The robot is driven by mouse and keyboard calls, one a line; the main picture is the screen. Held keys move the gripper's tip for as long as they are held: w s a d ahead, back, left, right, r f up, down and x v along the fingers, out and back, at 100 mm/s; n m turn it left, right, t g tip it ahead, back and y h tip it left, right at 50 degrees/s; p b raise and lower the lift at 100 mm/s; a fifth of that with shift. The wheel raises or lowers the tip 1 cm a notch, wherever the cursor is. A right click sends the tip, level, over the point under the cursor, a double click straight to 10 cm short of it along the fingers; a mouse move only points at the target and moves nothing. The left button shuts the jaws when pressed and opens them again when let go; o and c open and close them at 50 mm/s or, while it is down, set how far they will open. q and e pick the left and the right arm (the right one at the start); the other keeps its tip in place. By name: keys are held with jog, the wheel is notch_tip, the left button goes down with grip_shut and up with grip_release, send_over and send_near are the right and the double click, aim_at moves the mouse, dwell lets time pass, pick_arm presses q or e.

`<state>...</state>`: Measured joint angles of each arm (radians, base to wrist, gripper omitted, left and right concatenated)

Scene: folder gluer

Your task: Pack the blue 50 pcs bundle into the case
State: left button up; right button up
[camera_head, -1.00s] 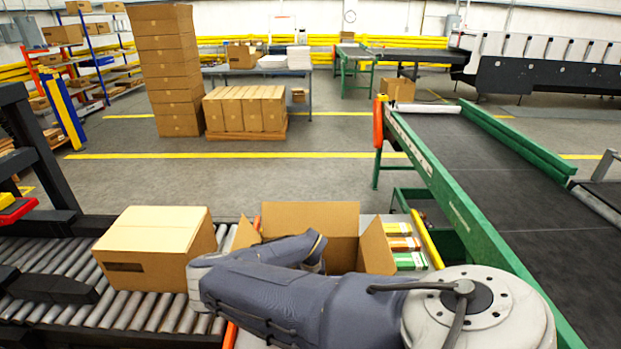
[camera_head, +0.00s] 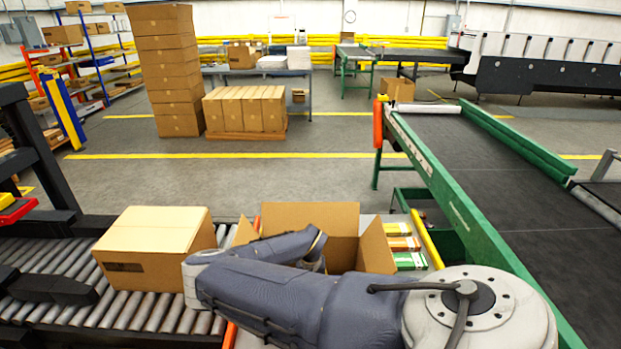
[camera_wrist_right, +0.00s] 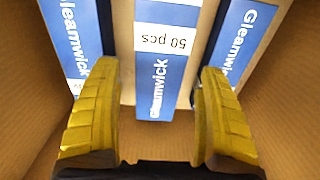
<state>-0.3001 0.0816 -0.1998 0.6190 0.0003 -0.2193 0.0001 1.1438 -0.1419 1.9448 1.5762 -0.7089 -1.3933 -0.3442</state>
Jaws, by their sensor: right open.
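In the right wrist view, a blue and white bundle (camera_wrist_right: 160,60) marked "Gleamwick" and "50 pcs" lies between the two yellow fingers of my right gripper (camera_wrist_right: 158,70). The fingers are open, with a gap on each side of the bundle. Two more blue and white Gleamwick packs stand on the left (camera_wrist_right: 78,40) and right (camera_wrist_right: 238,40). Brown cardboard walls of the case (camera_wrist_right: 285,90) surround them. In the head view, the open case (camera_head: 310,217) is partly hidden by my right arm, and my right gripper is hidden too. My left gripper does not show.
A closed carton (camera_head: 155,245) sits on the roller conveyor (camera_head: 60,260) to the left. Orange (camera_head: 403,243) and green (camera_head: 410,261) packs lie right of the case. A green-framed belt conveyor (camera_head: 480,170) runs along the right.

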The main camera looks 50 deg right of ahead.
notch_tip(320, 180, up, 10)
jog(key=shift+r, duration=0.25)
dwell(0.6)
